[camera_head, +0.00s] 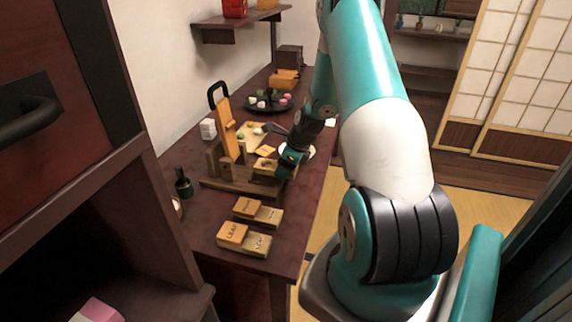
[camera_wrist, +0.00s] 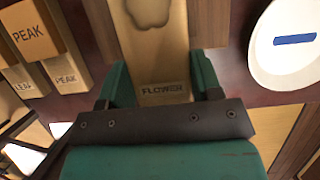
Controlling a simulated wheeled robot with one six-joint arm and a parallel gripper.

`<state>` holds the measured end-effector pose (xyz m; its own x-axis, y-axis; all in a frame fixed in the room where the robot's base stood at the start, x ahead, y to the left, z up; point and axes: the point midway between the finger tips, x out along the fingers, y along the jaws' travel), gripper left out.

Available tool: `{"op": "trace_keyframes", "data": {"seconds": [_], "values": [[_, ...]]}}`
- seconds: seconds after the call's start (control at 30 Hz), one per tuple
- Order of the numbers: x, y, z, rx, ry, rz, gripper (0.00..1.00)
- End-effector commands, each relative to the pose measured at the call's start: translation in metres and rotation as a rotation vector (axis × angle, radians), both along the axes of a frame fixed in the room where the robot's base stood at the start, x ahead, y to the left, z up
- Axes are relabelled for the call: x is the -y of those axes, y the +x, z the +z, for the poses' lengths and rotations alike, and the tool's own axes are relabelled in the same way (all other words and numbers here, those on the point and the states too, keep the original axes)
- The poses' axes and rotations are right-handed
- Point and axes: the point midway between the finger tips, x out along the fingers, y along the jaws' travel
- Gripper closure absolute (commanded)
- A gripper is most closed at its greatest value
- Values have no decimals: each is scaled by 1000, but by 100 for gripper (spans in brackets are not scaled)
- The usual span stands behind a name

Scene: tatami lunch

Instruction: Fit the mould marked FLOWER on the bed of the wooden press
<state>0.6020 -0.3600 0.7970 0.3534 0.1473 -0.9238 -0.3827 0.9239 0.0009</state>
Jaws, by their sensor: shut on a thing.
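The mould marked FLOWER (camera_wrist: 162,72) is a pale wooden block with a flower-shaped hollow and a dark label at its near end. In the wrist view my gripper (camera_wrist: 161,80) has a teal finger on each side of it, shut on that labelled end. In the head view the mould (camera_head: 265,169) is at the right end of the wooden press (camera_head: 228,180), with my gripper (camera_head: 287,160) on its right. I cannot tell whether it rests on the bed or is just above it. The press's orange lever board (camera_head: 225,122) stands raised, with a black handle.
The PEAK mould (camera_head: 268,215) and LEAF mould (camera_head: 256,243) lie in front of the press, each with an orange block. A dark bottle (camera_head: 183,184) stands left. A white plate (camera_wrist: 285,45) is right of my gripper. A black tray (camera_head: 268,104) of sweets is behind.

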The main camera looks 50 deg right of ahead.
Motion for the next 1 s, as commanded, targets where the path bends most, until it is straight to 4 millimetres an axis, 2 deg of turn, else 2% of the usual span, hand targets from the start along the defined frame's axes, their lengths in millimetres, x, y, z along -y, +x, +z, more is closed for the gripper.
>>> {"op": "trace_keyframes", "data": {"seconds": [1.0], "values": [[0,0,-19,0,0,0,69]]}}
